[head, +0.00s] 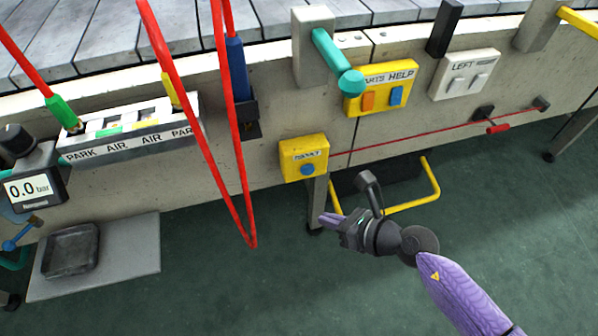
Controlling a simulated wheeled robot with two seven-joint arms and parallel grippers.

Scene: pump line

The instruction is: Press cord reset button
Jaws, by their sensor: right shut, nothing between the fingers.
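A yellow box (291,147) with a blue round button (307,170) and a small white label is mounted on the front of the grey line frame. A red cord (440,134) runs from its right side along the frame to a bracket at the right. My right gripper (329,219) is shut and empty. It is below and slightly right of the yellow box, apart from it, with its purple fingers pointing left. My left gripper is not in view.
Red hoses (207,140) hang in a loop left of the yellow box. A teal handle (338,62) sticks out above it, beside a yellow parts and help box (401,80) and a white switch box (465,74). A yellow tube frame (431,182) is behind my right gripper.

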